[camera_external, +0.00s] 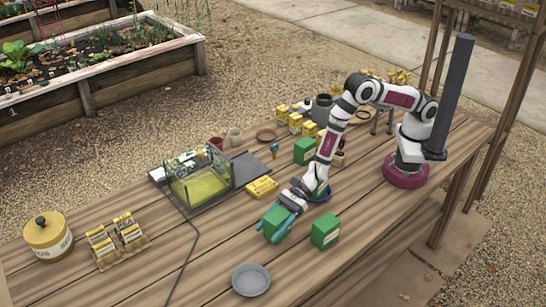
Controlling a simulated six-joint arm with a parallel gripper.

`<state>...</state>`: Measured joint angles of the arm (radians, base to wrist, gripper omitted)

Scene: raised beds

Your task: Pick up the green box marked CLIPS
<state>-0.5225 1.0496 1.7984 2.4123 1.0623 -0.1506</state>
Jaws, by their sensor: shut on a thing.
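My gripper (272,228) is over the middle of the wooden table with its teal fingers shut on a green box (279,219). The fingers and wrist cover part of this box. I cannot tell whether it touches the table or is just above it. A second green box (325,232) with a pale label stands close by on the right. A third green box (304,151) stands farther back, left of my arm. The lettering on the boxes is too small to read, so I cannot tell which is marked CLIPS.
A blue dish (322,195) lies behind my gripper, partly hidden. A yellow packet (262,187) and a clear-walled case (200,182) are to the left. A grey plate (251,280) lies near the front. A yellow lidded jar (48,238) stands at far left. The front right tabletop is clear.

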